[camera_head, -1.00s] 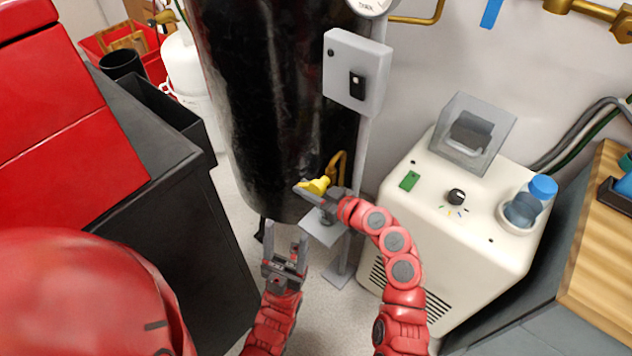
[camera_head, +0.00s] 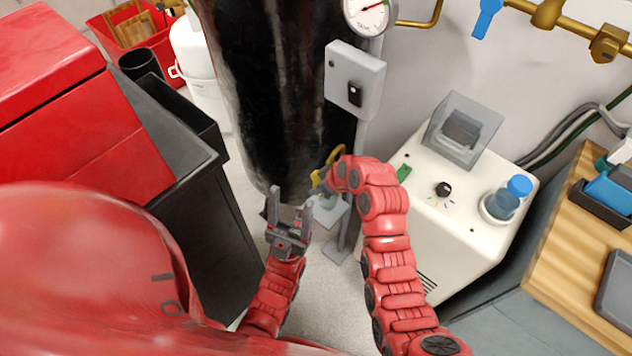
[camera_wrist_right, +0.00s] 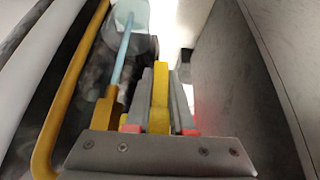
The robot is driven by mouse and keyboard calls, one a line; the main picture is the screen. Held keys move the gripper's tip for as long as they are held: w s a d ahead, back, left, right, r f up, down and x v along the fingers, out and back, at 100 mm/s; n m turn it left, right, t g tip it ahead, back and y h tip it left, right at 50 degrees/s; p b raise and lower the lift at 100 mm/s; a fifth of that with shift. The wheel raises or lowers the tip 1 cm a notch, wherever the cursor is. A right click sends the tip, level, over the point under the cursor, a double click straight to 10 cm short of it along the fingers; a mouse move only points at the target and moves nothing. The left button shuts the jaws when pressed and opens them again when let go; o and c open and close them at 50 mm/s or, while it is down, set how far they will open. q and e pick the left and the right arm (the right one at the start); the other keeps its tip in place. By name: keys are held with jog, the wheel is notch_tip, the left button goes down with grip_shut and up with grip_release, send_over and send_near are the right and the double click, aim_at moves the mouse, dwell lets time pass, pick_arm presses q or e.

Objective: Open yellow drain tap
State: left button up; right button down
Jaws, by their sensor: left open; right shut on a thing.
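The yellow drain tap (camera_head: 319,178) is low on the front of the black tank (camera_head: 275,100), mostly hidden behind my right wrist in the head view. In the right wrist view, its yellow handle (camera_wrist_right: 160,97) stands between the two grey fingers of my right gripper (camera_wrist_right: 160,85), which is shut on it. My left gripper (camera_head: 288,207) is open and empty, pointing up in front of the tank's base, to the left of the tap and apart from it.
A small grey shelf (camera_head: 333,213) on a post is below the tap. A brass pipe (camera_wrist_right: 72,85) runs beside my right gripper. A grey switch box (camera_head: 355,80) is above, a cream machine (camera_head: 455,215) to the right. A black cabinet (camera_head: 205,235) stands left.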

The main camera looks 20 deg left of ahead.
jog(key=shift+d+h, duration=0.2)
jog(key=shift+h, duration=0.3)
jog(key=c, duration=1.1)
grip_release()
jog(key=shift+o, duration=0.2)
jog(key=p+v, duration=0.9)
jog(key=v, duration=0.8)
jog(key=shift+w+d, duration=0.15)
jog(key=shift+r, duration=0.15)
